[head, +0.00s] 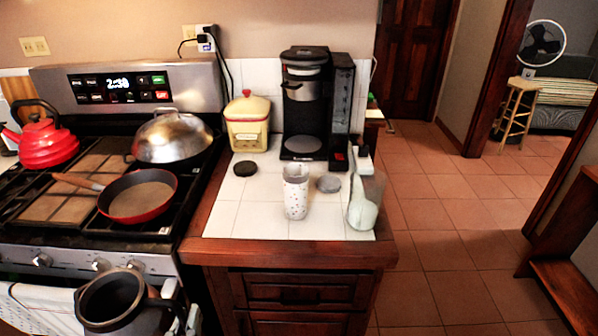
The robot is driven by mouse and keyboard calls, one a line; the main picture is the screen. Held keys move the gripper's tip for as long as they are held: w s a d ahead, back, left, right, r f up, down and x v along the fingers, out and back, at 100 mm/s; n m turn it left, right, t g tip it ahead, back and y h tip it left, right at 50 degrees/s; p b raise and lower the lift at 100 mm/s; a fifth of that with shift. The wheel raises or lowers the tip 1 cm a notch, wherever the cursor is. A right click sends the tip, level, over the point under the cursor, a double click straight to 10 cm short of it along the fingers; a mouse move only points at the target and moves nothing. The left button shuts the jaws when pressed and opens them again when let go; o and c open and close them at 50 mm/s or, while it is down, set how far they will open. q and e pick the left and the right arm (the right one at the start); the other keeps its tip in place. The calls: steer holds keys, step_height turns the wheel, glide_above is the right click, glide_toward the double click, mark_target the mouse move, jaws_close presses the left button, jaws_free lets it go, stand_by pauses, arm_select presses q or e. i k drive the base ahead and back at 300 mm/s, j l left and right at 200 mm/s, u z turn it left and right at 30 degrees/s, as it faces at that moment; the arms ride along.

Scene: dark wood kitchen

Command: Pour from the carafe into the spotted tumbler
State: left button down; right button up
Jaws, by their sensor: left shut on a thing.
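The spotted tumbler (296,198), white with dark specks, stands upright on the white tiled counter, left of its front right corner. The carafe (98,314) is a dark, wide-mouthed vessel at the lower left, in front of the stove. Its open mouth faces up and its inside looks dark; I cannot tell what it holds. My left gripper (172,304) is shut on the carafe at its right side, where the handle is, and is partly cut off by the bottom edge. The carafe is well left of the tumbler and nearer to me. My right gripper is out of view.
A clear container with pale contents (363,214) stands right of the tumbler, with a grey disc (329,184) between and behind. A black lid (245,168), yellow canister (248,122) and coffee maker (305,105) are behind. A red pan (139,197) sits on the stove.

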mark_target(295, 174)
steer(key=z, duration=0.9)
steer(key=i+j+z, duration=0.1)
steer(key=j, duration=0.3)
steer(key=i+j+z, duration=0.1)
steer(key=j, duration=0.75)
steer(key=i+z, duration=0.05)
steer(key=i, duration=0.05)
